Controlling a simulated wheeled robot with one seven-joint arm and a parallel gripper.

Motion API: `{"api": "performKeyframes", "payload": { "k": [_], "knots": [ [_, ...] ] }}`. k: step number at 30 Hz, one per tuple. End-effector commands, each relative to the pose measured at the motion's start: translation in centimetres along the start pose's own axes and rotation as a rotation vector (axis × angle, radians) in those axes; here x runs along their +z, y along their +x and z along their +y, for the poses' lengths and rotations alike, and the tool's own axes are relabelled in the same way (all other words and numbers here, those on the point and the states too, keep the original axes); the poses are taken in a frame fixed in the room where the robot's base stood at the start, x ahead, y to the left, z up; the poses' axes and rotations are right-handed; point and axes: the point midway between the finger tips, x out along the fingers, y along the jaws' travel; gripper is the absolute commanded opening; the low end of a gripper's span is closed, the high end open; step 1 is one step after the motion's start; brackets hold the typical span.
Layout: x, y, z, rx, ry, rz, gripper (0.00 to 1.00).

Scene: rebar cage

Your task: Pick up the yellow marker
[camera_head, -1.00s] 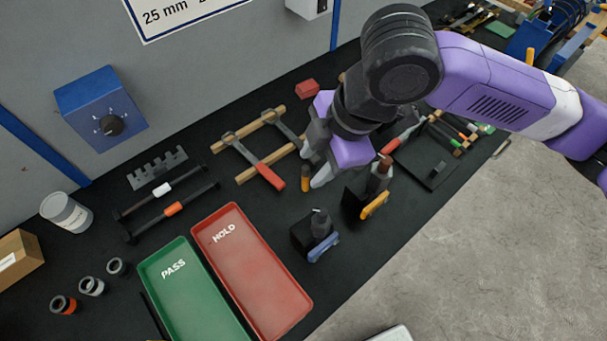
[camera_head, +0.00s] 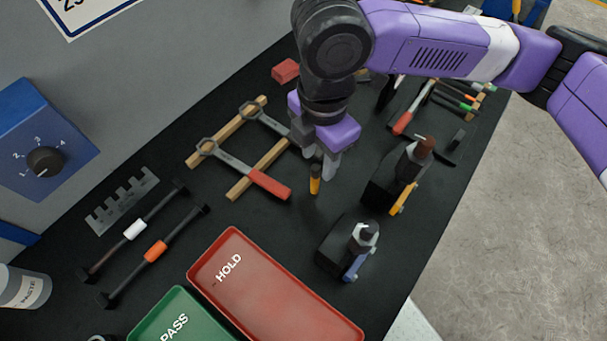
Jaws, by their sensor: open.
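The yellow marker (camera_head: 315,182) stands upright on the black bench top, yellow below with a dark upper part. It is beside the red-handled wrench. My gripper (camera_head: 320,163) points down right over the marker, with its grey fingers open. One finger shows just right of the marker and partly covers the view of its top. I cannot tell whether the fingers touch the marker or straddle it.
A wrench with a red handle (camera_head: 270,184) lies across wooden strips to the left. Tools with an orange handle (camera_head: 403,199) and a blue handle (camera_head: 357,266) stand on black blocks to the right. The red HOLD tray (camera_head: 280,300) and green PASS tray (camera_head: 160,318) are in front.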

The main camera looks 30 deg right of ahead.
Motion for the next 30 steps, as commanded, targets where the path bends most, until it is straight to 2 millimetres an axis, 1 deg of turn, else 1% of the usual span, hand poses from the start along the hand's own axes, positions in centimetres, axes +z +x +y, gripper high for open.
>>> {"api": "performKeyframes", "payload": {
  "k": [11,14,18,21,24,29,30],
  "knots": [
    [-0.1,3.2,-0.1,-0.002,0.001,0.0,0.42],
    [-0.3,4.4,-0.1,-0.003,0.0,-0.001,0.42],
    [-0.5,6.5,-0.2,-0.003,0.001,0.0,0.42],
    [-0.5,7.5,-0.2,-0.001,0.001,0.0,0.42],
    [-0.5,7.9,-0.1,0.0,0.0,0.0,0.42],
    [-0.5,7.9,-0.1,0.0,0.0,0.0,0.42],
    [-0.5,7.9,-0.1,0.0,0.0,0.0,0.4]
  ]
}}
